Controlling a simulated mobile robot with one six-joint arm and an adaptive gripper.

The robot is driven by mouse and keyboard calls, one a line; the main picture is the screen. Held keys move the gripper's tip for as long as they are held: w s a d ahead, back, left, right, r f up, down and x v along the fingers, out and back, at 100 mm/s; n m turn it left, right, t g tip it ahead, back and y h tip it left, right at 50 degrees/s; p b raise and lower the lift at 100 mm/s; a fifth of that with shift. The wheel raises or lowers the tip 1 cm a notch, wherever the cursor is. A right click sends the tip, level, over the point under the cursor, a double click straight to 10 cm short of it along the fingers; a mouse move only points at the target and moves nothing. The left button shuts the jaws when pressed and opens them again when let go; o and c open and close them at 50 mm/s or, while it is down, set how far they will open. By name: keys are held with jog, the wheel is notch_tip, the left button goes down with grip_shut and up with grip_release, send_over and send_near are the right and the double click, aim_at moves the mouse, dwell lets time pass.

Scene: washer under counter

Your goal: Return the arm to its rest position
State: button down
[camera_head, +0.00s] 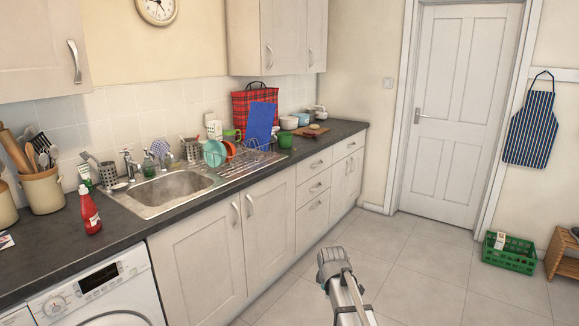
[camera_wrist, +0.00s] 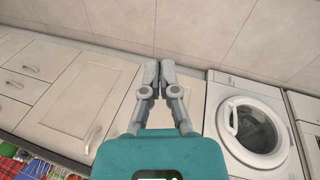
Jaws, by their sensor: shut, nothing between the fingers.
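My gripper shows in the wrist view (camera_wrist: 160,70), with its two grey fingers together and nothing between them. Below the fingers is the teal gripper body. In the wrist view the fingers appear in front of the cabinet fronts, left of the washing machine (camera_wrist: 255,125), whose round door looks closed. In the head view, part of my arm (camera_head: 340,280) stands over the tiled floor at the bottom middle, apart from the cabinets. The fingers cannot be made out in the head view.
The dark counter (camera_head: 130,218) runs along the left, with a sink (camera_head: 165,190), red bottle (camera_head: 89,210) and dish rack (camera_head: 250,158). The washer (camera_head: 100,295) is at bottom left. A green crate (camera_head: 509,256) and wooden stand (camera_head: 562,255) are at right. The middle floor is clear.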

jog(key=s+d+m+g, duration=0.35)
jog(key=s+m, duration=0.95)
jog(key=s, duration=0.8)
notch_tip(320, 180, up, 14)
jog(key=p, duration=1.4)
jog(key=shift+w+d+f+y, duration=0.2)
jog(key=shift+w+d+y, duration=0.1)
jog(key=shift+d, duration=0.1)
